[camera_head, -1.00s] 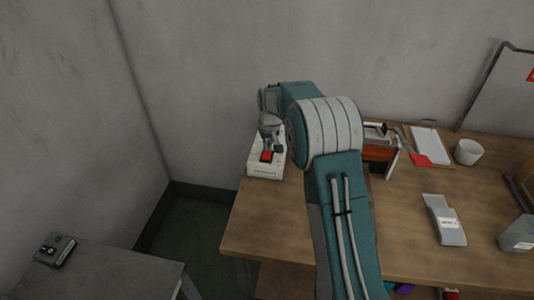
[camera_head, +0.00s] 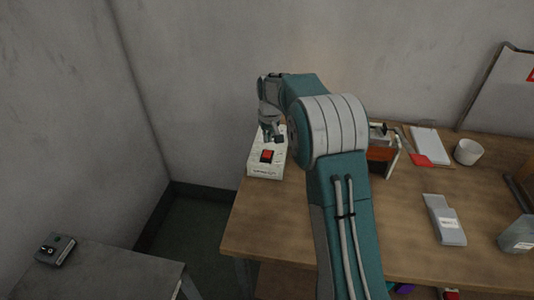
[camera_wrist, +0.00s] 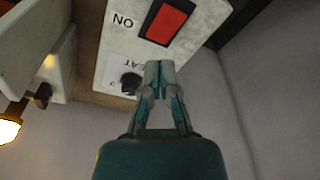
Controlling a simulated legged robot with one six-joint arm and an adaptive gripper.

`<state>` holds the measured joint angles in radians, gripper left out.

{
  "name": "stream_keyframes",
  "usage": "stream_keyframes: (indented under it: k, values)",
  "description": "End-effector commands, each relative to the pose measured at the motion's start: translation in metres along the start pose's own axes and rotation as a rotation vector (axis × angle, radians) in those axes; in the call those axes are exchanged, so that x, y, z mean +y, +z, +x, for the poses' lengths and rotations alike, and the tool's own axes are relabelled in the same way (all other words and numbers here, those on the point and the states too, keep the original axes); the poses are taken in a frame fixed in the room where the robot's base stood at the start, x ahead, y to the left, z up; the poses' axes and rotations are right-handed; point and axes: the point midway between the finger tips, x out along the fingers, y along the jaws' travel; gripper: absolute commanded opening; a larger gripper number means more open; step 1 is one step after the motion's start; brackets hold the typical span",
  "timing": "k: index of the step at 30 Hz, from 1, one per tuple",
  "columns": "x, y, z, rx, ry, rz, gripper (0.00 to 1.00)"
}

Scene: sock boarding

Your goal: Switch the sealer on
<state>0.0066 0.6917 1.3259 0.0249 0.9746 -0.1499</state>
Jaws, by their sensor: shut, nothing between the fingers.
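A white control box (camera_head: 267,171) stands at the back left of the wooden table, with a red rocker switch (camera_head: 267,156) on top. In the wrist view, the box panel (camera_wrist: 118,43) carries the red switch (camera_wrist: 166,23), a printed "ON" and a black knob (camera_wrist: 130,82) beside a partly hidden label. My gripper (camera_wrist: 158,66) is shut and empty, with its fingertips over the panel near the knob and switch. In the head view my gripper (camera_head: 277,138) is above the box, clear of the switch. A glowing lamp (camera_wrist: 8,130) shows at the left edge of the wrist view.
A red-and-metal device (camera_head: 381,152) stands right of my arm, partly hidden. A white cup (camera_head: 467,152), a clipboard (camera_head: 430,146) and a grey packet (camera_head: 445,220) lie farther right. A grey side table (camera_head: 110,275) holds a small dark device (camera_head: 55,250).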

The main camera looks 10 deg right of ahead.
Motion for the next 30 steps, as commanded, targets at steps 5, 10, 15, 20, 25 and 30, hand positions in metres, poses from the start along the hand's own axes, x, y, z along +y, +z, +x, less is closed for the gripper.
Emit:
stream_keyframes:
  k: [5,10,15,20,25,30]
  values:
    - [0.0,-0.002,-0.013,0.002,0.0,0.0,0.0]
    - [0.0,-0.004,-0.024,0.002,0.0,0.0,0.0]
    - [0.0,-0.004,-0.031,0.0,0.0,0.0,0.0]
    - [0.0,-0.004,-0.031,-0.001,0.0,0.0,0.0]
    - [0.0,-0.004,-0.031,-0.001,0.0,0.0,0.0]
    - [0.0,-0.002,-0.037,0.005,0.001,0.001,0.0]
